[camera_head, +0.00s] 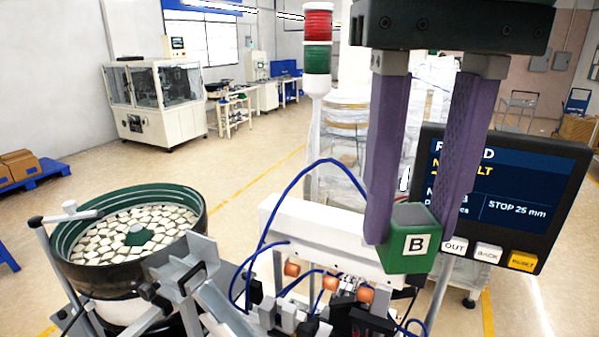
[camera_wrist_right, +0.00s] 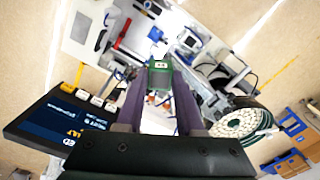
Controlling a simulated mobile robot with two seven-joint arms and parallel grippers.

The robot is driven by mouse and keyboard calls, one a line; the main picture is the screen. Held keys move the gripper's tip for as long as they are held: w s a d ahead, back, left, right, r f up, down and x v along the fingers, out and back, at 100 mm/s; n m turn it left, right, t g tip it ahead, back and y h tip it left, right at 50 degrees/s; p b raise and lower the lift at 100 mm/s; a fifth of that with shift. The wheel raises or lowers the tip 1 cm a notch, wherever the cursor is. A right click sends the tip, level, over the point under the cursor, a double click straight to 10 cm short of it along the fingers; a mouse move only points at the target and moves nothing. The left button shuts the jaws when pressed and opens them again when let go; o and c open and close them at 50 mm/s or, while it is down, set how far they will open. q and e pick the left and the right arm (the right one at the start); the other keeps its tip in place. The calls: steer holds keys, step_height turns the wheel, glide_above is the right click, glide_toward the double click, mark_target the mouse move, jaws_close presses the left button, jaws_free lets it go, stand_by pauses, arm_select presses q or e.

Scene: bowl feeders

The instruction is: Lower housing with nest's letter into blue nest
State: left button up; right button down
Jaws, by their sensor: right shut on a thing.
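My right gripper (camera_head: 414,222) comes down from the top right in the head view, its two purple fingers shut on a green housing. The green housing (camera_head: 407,245) is box-shaped and bears a white label with a black letter B. It is held in the air in front of the machine and the screen. In the right wrist view the housing (camera_wrist_right: 160,73) shows between the fingertips. My left gripper is not in view.
A bowl feeder (camera_head: 130,240) full of pale parts stands at the left. A white machine beam (camera_head: 320,235) with blue hoses lies below and left of the housing. A dark screen (camera_head: 535,200) with buttons stands right. A red-green signal tower (camera_head: 317,50) rises behind.

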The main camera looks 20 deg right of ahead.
steer(key=w+a+f+m+b, duration=0.2)
steer(key=f+m+b, duration=0.7)
steer(key=f+b, duration=0.85)
steer(key=w+a+f+m+b, duration=0.1)
steer(key=a+f+m+b, duration=0.2)
steer(key=f+m+b, duration=1.05)
steer(key=shift+m, duration=0.45)
steer(key=shift+d+f+b, duration=0.1)
steer(key=shift+d+f, duration=1.25)
steer(key=shift+f, duration=1.5)
steer(key=shift+d+f+b, duration=0.15)
steer(key=shift+d+f, duration=1.2)
steer(key=shift+f, duration=1.45)
steer(key=shift+d+f+b, duration=0.1)
steer(key=shift+d+f, duration=1.25)
steer(key=shift+f, duration=1.5)
steer(key=shift+f+b, duration=0.45)
steer(key=shift+b, duration=0.05)
steer(key=shift+f, duration=0.1)
steer(key=shift+f+b, duration=0.95)
steer(key=shift+b, duration=0.1)
